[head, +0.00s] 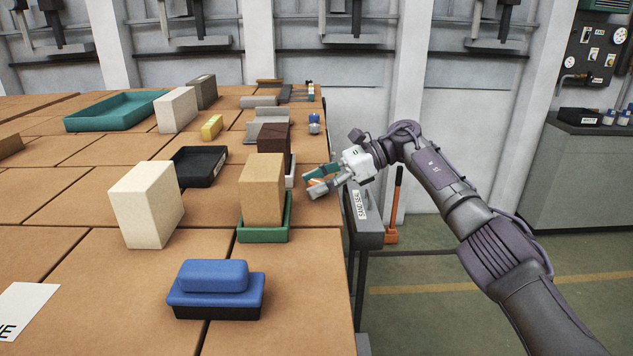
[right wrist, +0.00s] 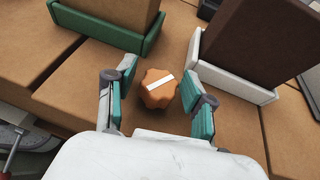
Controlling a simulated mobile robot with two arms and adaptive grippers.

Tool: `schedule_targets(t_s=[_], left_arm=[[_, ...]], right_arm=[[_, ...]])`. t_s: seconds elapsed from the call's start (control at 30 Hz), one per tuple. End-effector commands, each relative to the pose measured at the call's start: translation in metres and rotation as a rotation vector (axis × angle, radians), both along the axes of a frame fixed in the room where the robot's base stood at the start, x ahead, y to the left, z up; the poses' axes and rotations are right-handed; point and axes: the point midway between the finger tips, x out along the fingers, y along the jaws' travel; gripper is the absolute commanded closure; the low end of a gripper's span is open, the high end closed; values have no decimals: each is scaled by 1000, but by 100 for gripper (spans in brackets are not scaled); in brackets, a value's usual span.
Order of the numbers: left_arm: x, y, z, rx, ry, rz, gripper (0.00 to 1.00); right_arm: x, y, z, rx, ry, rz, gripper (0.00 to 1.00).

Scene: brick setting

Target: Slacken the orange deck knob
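The orange deck knob (right wrist: 158,92) has a lobed rim and a pale bar across its top. It stands on the brown deck. In the head view only a sliver of orange (head: 315,183) shows beside the fingers. My right gripper (right wrist: 158,72) is open, with one teal-padded finger on each side of the knob in the wrist view. A gap shows between the knob and each finger. In the head view the right gripper (head: 309,183) reaches in over the deck's right edge. My left gripper is out of view.
A green tray (head: 263,238) with a tan block (head: 262,188) and a white tray (right wrist: 233,81) with a dark brown block (head: 274,137) stand close to the knob. A blue-topped block (head: 215,288) lies nearer. A grey box (head: 367,226) is beside the deck edge.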

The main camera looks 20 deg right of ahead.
Motion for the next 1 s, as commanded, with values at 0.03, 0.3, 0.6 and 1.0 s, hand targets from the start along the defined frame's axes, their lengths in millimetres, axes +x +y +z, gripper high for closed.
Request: schedule_targets(t_s=[0.03, 0.3, 0.6, 1.0], left_arm=[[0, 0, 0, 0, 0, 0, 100], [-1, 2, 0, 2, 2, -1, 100], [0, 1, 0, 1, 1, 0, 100], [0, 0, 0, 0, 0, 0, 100]], right_arm=[[0, 0, 0, 1, -1, -1, 37], [0, -1, 2, 3, -2, -1, 37], [-3, -37, 17, 3, -1, -5, 37], [-8, -69, 30, 2, -1, -1, 37]])
